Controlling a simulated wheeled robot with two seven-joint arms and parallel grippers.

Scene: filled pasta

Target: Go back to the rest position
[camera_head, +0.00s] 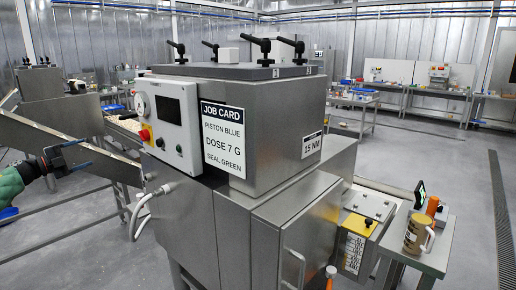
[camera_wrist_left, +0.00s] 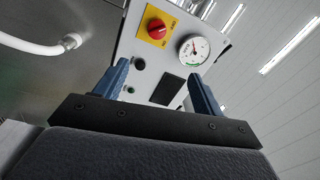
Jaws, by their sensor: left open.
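My left gripper (camera_head: 78,158) comes in at the left edge in the head view, in front of the slanted metal chute and left of the machine. In the left wrist view its two blue fingers (camera_wrist_left: 157,88) stand apart with nothing between them. Beyond them is the control panel (camera_wrist_left: 150,60) with a red knob on a yellow plate (camera_wrist_left: 156,27) and a round gauge (camera_wrist_left: 193,48). The fingers appear apart from the panel. My right gripper is not in either view.
A large steel machine (camera_head: 262,215) with a job card (camera_head: 222,138) fills the middle. A white hose (camera_head: 139,212) hangs on its left side. Open floor (camera_head: 474,185) lies at far right.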

